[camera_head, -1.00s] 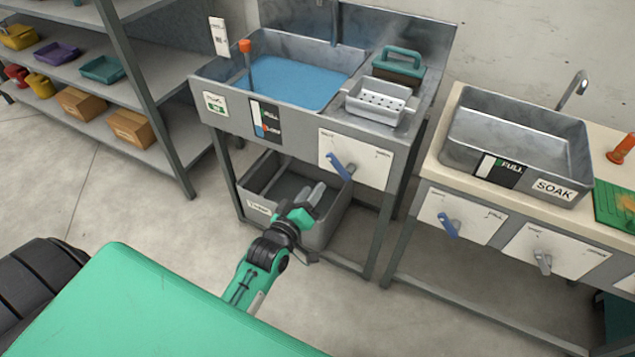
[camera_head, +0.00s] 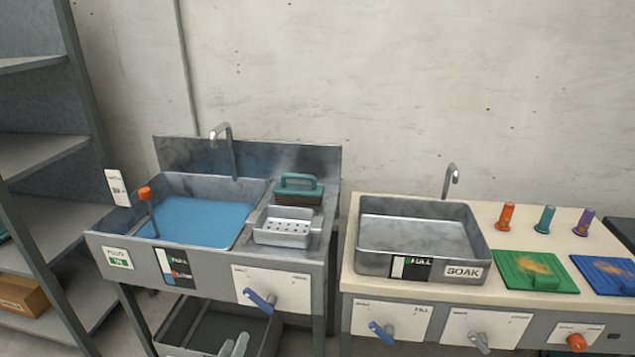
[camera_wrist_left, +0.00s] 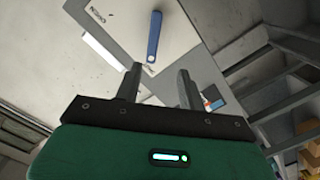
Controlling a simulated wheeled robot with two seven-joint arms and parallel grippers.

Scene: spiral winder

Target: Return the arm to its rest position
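My left gripper (camera_head: 234,344) shows only by its fingertips at the bottom edge of the head view, in front of the lower bin under the left sink. In the left wrist view my left gripper (camera_wrist_left: 160,78) has its two fingers apart with nothing between them. A blue lever (camera_wrist_left: 154,37) on a white panel lies beyond the fingertips there. The blue lever (camera_head: 260,299) also shows in the head view, to the right of and above the fingertips. The rest of the left arm is out of the head view. My right gripper is in neither view.
The left sink (camera_head: 247,236) holds blue water and an orange-topped plug handle (camera_head: 145,194). A teal-handled brush (camera_head: 298,187) and a perforated tray (camera_head: 283,240) stand beside it. The SOAK basin (camera_head: 375,264) is on the right counter. Shelving (camera_head: 40,152) stands at left.

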